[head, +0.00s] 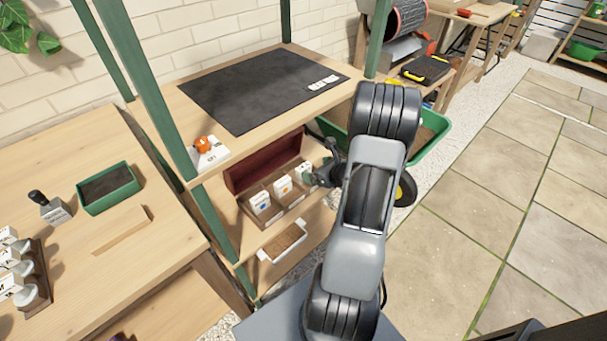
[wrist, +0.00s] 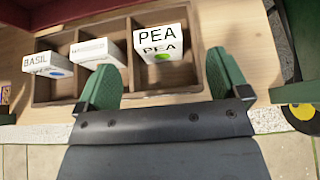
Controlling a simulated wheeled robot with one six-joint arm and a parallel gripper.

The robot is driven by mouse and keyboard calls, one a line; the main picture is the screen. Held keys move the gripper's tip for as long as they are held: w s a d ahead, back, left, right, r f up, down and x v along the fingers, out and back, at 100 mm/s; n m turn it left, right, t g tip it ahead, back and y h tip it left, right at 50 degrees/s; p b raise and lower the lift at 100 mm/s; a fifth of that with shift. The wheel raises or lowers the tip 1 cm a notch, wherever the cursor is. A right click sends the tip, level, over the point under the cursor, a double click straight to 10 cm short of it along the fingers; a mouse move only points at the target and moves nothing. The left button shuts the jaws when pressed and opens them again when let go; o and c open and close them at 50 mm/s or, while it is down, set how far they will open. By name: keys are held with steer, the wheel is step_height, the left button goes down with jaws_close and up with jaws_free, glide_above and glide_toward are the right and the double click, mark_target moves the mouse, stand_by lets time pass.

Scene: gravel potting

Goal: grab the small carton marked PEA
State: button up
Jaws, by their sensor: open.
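The PEA carton (wrist: 161,48) is a small white box with black letters and a green dot. It stands in the right compartment of a wooden divided box (wrist: 68,35). In the head view my gripper hides part of that end of the box. My gripper (wrist: 165,82) is open, with one green finger on each side below the carton in the wrist view. The carton shows just beyond the fingertips, and I cannot tell whether they touch it. In the head view my gripper (head: 322,174) reaches in at the box's right end on the lower shelf.
The BASIL carton (wrist: 47,64) and another white carton (wrist: 97,53) stand in the compartments to the left. The worktop with a dark mat (head: 250,85) lies above the shelf. A green post (head: 212,210) stands left of the box. A white-handled tray (head: 283,242) sits lower down.

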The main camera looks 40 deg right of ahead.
mark_target(304, 167)
steer(key=shift+a+b+x, duration=0.1)
steer(key=shift+b+x, duration=0.15)
steer(key=shift+x, duration=1.35)
steer(key=shift+a+b+x, duration=0.15)
steer(key=shift+b+x, duration=0.05)
steer(key=shift+x, duration=1.45)
steer(key=shift+c, duration=0.3)
steer(key=c, duration=0.9)
